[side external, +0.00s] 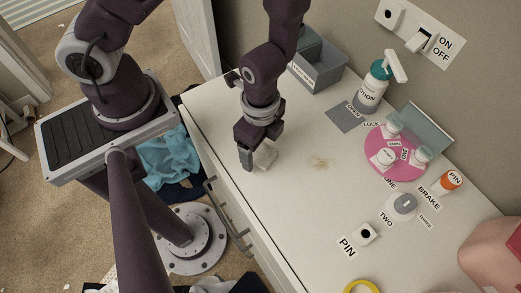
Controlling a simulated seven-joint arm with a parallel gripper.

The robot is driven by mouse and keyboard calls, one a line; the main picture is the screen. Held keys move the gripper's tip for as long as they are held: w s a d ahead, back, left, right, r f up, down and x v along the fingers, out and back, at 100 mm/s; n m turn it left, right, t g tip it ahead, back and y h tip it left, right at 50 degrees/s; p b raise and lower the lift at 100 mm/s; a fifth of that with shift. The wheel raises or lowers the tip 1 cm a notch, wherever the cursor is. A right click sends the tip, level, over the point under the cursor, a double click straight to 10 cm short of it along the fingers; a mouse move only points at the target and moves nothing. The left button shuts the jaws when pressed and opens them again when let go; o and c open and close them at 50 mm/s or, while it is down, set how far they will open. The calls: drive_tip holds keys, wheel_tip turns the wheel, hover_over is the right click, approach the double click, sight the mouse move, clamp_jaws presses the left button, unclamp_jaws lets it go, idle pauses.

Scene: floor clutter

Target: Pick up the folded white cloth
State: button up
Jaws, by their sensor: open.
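My gripper (254,160) points down just above or at the white dresser top (290,215), near its left edge. Its jaws are open. A small pale, whitish piece (266,157) shows right at the fingers, on their right side. It looks like the folded white cloth, but it is small and partly hidden by my gripper. I cannot tell whether the fingers touch it or whether it lies between them.
A grey bin (321,68) stands at the back. Blue cloth (170,155) lies on the floor. The dresser's middle is mostly clear.

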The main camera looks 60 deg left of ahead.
drive_tip(key=shift+f, duration=0.85)
drive_tip(key=shift+w, duration=0.1)
drive_tip(key=c, duration=1.5)
wheel_tip(320, 180, up, 10)
drive_tip(key=shift+r, duration=0.1)
drive_tip(key=shift+c, duration=0.2)
